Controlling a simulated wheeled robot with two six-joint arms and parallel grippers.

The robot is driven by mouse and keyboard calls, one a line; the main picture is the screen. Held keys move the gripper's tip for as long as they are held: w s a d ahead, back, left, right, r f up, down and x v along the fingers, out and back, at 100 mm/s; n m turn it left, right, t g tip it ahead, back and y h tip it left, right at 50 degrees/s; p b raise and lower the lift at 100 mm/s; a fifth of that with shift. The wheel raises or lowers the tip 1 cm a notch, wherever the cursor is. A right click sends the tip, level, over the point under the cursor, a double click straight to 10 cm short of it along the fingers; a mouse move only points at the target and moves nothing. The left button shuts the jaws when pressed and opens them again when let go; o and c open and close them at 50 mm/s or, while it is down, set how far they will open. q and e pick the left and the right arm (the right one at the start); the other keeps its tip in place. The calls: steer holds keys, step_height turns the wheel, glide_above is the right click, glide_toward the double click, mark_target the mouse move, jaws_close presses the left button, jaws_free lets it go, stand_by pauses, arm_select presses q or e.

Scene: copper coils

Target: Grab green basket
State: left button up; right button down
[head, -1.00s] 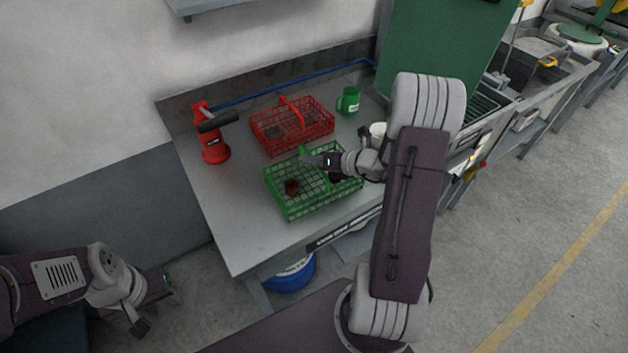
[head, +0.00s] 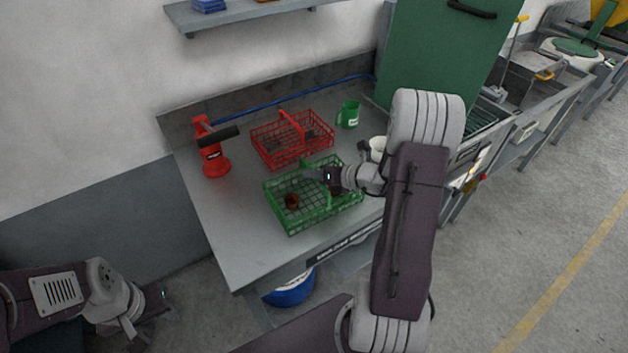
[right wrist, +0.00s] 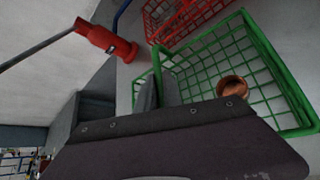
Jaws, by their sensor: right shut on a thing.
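The green basket (head: 290,222) stands on the grey workbench, with a copper coil (head: 291,201) inside it. A second dark round thing in it is partly covered by my gripper. My right gripper (head: 312,174) is over the basket and shut on its green handle. In the right wrist view the fingers (right wrist: 158,92) meet at the handle (right wrist: 157,62), and the copper coil (right wrist: 232,87) lies in the basket (right wrist: 262,50). My left gripper (head: 150,318) hangs low at the left, away from the bench; its finger gap is not clear.
A red basket (head: 262,145) stands just behind the green one. A red tool with a black handle (head: 214,160) is at the bench's left, and a green mug (head: 348,114) stands at the back. The bench front left is clear.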

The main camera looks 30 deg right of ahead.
steer(key=d+r+p, duration=0.3)
steer(key=d+r, duration=0.7)
steer(key=d, duration=0.1)
steer(key=shift+d+r, duration=0.4)
